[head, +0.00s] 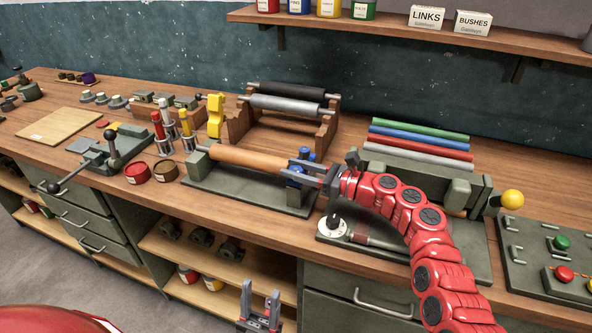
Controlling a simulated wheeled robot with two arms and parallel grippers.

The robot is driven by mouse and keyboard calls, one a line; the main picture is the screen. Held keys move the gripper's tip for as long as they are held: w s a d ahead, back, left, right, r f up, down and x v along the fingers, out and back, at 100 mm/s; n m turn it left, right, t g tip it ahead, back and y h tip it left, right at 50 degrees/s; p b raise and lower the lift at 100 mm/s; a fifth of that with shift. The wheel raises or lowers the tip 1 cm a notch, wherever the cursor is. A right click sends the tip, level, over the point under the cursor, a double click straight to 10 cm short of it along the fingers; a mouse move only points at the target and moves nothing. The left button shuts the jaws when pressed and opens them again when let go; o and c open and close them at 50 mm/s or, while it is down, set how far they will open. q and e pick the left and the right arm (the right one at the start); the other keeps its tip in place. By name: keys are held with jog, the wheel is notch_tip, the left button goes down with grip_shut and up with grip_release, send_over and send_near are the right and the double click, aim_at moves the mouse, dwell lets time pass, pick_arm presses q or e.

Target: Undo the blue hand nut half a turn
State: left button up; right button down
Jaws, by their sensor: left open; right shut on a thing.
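The blue hand nut (293,184) is at the right end of a wooden-coloured roller (250,159) mounted on a dark green base plate (225,188). My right gripper (298,171) comes in from the right and is shut on the nut, its fingers hiding part of it. Some blue shows above and below the fingers. The nut's exact turn angle cannot be told. My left gripper (260,299) is low in front of the bench, open and empty, fingers pointing up.
A rack with dark and grey rollers (285,104) stands behind. A green press-like fixture (425,170) with a yellow knob (512,199) is to the right. Open shelves lie below the bench edge.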

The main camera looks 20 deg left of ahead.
jog(key=shift+c, duration=2.2)
grip_release()
jog(key=s+d, duration=0.2)
jog(key=d, duration=1.5)
jog(key=shift+d, duration=0.15)
